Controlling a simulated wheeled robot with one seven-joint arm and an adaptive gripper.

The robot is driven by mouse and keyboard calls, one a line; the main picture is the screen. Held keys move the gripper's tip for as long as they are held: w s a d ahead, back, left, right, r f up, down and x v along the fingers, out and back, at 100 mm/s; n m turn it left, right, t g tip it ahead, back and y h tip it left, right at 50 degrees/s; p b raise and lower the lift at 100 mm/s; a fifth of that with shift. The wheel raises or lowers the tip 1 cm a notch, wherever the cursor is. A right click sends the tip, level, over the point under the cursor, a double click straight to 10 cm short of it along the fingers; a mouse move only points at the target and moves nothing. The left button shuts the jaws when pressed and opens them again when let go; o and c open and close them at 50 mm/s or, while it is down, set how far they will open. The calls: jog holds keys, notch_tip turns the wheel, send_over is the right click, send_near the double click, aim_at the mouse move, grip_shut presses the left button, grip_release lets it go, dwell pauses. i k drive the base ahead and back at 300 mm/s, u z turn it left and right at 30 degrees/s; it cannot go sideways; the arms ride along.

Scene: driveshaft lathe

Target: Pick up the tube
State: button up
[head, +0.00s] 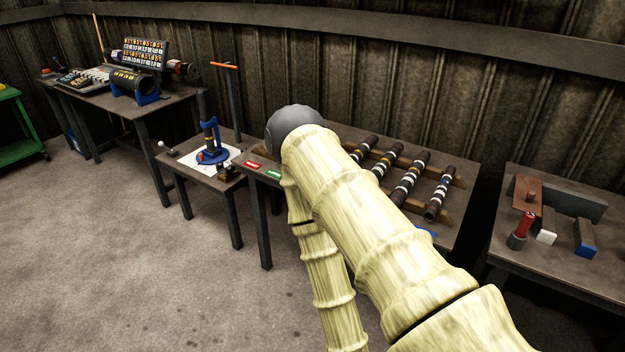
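Several dark tube-shaped shafts with white and coloured bands lie side by side across wooden rails on the middle table. The rightmost one (439,194) and the one beside it (409,179) show most clearly; two more (386,161) (364,149) lie to their left, close to my arm. I cannot tell which one is the task's tube. A thick dark cylinder (134,82) also rests in a blue holder on the far left table. My arm crosses the middle of the view and hides part of the middle table. My gripper is out of the picture.
A low table (205,178) with a blue stand (210,143) is left of the middle table (465,170). A right table (545,262) holds a red cylinder (525,223) and blocks. A green cart (18,135) stands far left. The floor at front left is clear.

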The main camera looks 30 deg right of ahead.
aim_at(381, 167)
jog(key=z, duration=0.05)
jog(key=i, duration=1.45)
jog(key=z, duration=1)
